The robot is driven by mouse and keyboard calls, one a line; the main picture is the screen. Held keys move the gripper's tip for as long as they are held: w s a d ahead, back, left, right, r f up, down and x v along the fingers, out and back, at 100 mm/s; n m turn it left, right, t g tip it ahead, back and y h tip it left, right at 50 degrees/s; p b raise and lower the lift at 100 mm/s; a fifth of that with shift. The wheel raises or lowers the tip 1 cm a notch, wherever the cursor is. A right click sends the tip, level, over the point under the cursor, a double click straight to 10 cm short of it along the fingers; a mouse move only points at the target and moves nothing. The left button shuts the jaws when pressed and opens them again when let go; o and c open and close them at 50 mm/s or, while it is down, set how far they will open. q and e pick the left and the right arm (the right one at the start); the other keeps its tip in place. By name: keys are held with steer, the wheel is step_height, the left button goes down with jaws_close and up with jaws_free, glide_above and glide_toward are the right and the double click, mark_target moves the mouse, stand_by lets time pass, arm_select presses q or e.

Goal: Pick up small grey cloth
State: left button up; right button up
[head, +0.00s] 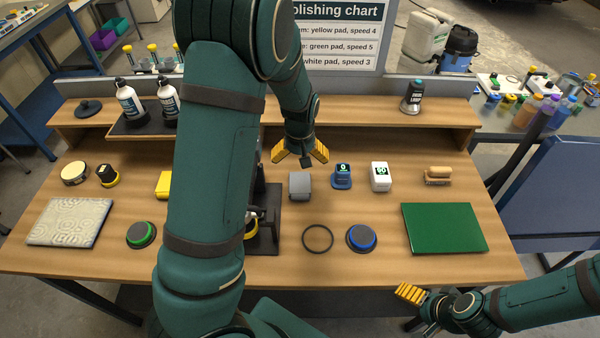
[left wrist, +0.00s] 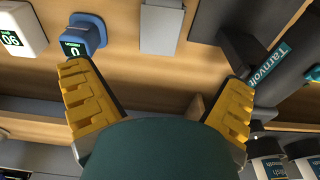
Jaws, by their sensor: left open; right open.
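A small grey piece (head: 300,186), which looks like the grey cloth, sits on the wooden bench near its middle. In the left wrist view the grey piece (left wrist: 161,25) shows at the top, between and beyond my fingertips. My left gripper (head: 299,154) is open and empty, its yellow fingers spread behind the grey piece in the head view; the fingers also show in the left wrist view (left wrist: 157,78). It is not touching the grey piece. My right gripper (head: 410,294) is open, at the bench's front edge on the right; its fingers partly overlap.
A blue device (head: 342,176) and a white device (head: 380,176) stand right of the grey piece. A black stand (head: 267,240) is close on its left, partly hidden by my left arm. A black ring (head: 318,238) and a blue-rimmed pad (head: 362,239) lie in front.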

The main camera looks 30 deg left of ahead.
mark_target(300, 182)
arm_select(q)
steer(key=f, duration=0.4)
steer(key=w+f+b, duration=0.1)
steer(key=f, duration=0.4)
steer(key=a+f, duration=0.1)
steer(key=f, duration=0.3)
steer(key=shift+w+f, duration=0.25)
steer(key=shift+f, duration=0.05)
steer(key=c, duration=1)
